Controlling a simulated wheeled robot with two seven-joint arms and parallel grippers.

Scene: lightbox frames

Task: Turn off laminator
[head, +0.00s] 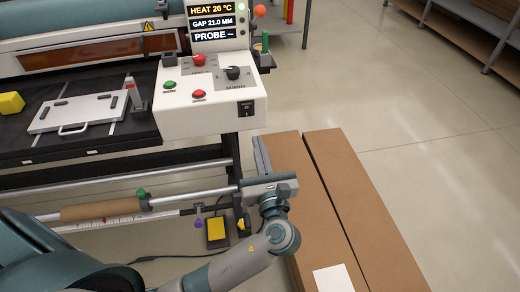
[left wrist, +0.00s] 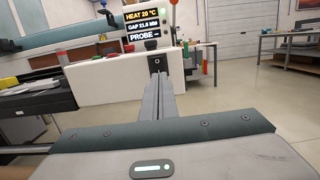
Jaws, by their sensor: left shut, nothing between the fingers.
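The laminator's white control box (head: 195,120) stands at the upper middle of the head view. On its front right is a black power switch (head: 246,108); its setting is too small to tell. On top are a green button (head: 169,86), a red button (head: 199,96), a larger red knob (head: 199,60) and a black dial (head: 233,73). The display (head: 212,22) is lit and reads HEAT 20 °C. My left gripper (head: 258,140) is shut and empty, below and right of the switch. In the left wrist view the switch (left wrist: 158,62) shows just above the fingertips (left wrist: 158,76).
Long brown boxes (head: 350,200) lie on the floor right of the gripper. A white plate (head: 80,112) and yellow block (head: 11,103) rest on the laminator's black bed. A yellow foot pedal (head: 216,230) is on the floor below. Open floor lies to the right.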

